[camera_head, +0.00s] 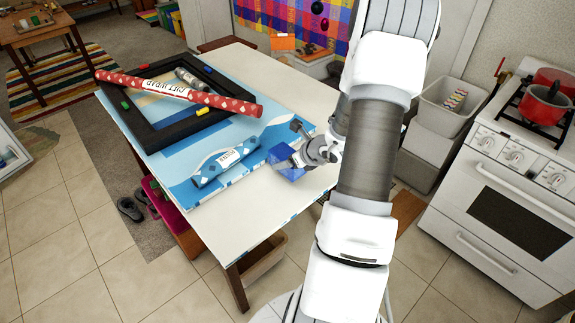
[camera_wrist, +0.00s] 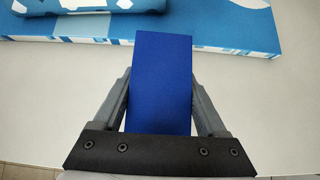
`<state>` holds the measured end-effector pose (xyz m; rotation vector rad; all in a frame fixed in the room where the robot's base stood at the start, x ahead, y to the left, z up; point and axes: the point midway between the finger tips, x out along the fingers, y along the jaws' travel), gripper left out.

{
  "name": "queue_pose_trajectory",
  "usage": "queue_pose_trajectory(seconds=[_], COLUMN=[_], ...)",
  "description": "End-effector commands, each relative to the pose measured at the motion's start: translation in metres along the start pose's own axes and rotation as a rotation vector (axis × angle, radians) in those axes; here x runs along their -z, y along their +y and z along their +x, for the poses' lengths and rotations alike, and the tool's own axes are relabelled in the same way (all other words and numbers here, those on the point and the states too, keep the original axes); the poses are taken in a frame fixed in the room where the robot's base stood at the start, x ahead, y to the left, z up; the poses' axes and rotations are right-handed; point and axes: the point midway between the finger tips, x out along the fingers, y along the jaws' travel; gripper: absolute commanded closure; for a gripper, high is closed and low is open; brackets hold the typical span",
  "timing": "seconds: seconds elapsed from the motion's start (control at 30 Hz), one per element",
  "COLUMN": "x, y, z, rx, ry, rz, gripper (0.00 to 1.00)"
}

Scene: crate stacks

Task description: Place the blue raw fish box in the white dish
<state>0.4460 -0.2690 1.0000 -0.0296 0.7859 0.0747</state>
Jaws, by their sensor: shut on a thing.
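A plain blue box (camera_head: 286,164) is between the fingers of my gripper (camera_head: 300,156) over the near right part of the white table (camera_head: 262,205). In the wrist view the blue box (camera_wrist: 162,85) stands between the two grey fingers of my gripper (camera_wrist: 160,100), which touch its sides. I cannot tell whether the box rests on the table or hangs just above it. No white dish shows clearly in either view. My arm hides part of the right side of the scene.
A blue-and-white flat box (camera_head: 262,148) lies beside the blue box. On it are a patterned roll (camera_head: 226,162) and a black frame (camera_head: 165,125) with a red gift-wrap tube (camera_head: 180,92) across it. A stove (camera_head: 505,170) and a white bin (camera_head: 438,118) stand right.

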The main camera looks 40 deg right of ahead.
Motion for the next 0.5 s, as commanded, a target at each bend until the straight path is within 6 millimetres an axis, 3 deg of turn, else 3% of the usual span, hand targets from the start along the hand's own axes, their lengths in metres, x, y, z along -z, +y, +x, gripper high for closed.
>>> queue_pose_trajectory(seconds=[0.07,0.5], x=[-0.015,-0.030], y=[-0.001,-0.085], z=[-0.014,-0.065], rx=[0.005,0.005], ry=[-0.003,-0.003], rz=[-0.007,-0.003], gripper=[0.98,0.98])
